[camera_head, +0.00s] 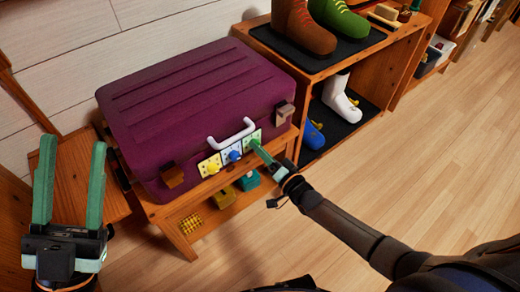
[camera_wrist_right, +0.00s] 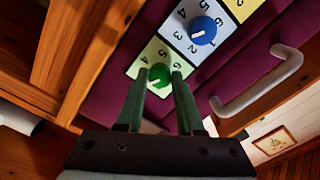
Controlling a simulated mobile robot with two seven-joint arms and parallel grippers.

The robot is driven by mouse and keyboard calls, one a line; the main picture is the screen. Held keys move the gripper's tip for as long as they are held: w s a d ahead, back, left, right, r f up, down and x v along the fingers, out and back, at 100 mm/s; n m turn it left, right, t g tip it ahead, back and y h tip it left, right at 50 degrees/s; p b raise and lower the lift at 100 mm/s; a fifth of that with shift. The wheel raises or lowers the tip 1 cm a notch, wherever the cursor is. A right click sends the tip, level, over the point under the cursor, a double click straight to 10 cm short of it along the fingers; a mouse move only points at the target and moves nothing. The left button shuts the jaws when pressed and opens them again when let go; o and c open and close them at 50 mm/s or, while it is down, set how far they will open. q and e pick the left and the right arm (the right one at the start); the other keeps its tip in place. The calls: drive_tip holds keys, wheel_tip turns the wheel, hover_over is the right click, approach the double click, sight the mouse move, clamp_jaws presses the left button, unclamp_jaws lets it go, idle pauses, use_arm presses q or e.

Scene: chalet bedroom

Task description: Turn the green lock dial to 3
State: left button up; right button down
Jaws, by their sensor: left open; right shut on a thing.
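A purple suitcase (camera_head: 200,105) lies flat on a wooden bench, with yellow, blue and green lock dials along its front beside a pale handle. My right gripper (camera_wrist_right: 158,80) is shut on the green dial (camera_wrist_right: 159,73), one finger on each side. The dial sits on a pale green plate (camera_wrist_right: 148,57) with printed numbers, some hidden by the fingers. I cannot tell which number the dial points to. In the head view the right gripper (camera_head: 262,154) reaches the green plate (camera_head: 253,138) and hides the dial. My left gripper (camera_head: 72,145) is open and empty, left of the suitcase.
The blue dial (camera_head: 234,156) and yellow dial (camera_head: 212,168) sit left of the green one. The handle (camera_head: 232,133) stands out close above them. A shoe shelf (camera_head: 330,65) with boots is at the right. Small boxes are under the bench (camera_head: 187,238). Open floor lies in front.

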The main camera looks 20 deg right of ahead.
use_arm(q)
drive_tip(key=shift+s+r+m+h, duration=0.3)
drive_tip(key=shift+r+m+h, duration=0.1)
drive_tip(key=shift+r+h, duration=0.1)
use_arm(e)
drive_tip(key=shift+m, duration=0.4)
use_arm(q)
drive_tip(key=shift+f, duration=0.1)
use_arm(e)
drive_tip(key=c, duration=0.5)
unclamp_jaws()
drive_tip(key=shift+c, duration=0.2)
use_arm(q)
drive_tip(key=shift+w, duration=0.1)
drive_tip(key=w+f+n+g+y+p, duration=0.1)
drive_tip(key=w+f+n+g+y, duration=0.1)
drive_tip(key=f, duration=0.5)
drive_tip(key=w+a+f+n+g+y+p, duration=0.1)
drive_tip(key=w+f+n+y+p, duration=0.1)
drive_tip(key=w+f+n+y, duration=0.3)
drive_tip(key=shift+a+f+n+g+y, duration=0.3)
drive_tip(key=shift+f+g+y, duration=0.1)
drive_tip(key=shift+f+y, duration=1)
use_arm(e)
drive_tip(key=v, duration=1.2)
drive_tip(key=shift+s, duration=0.25)
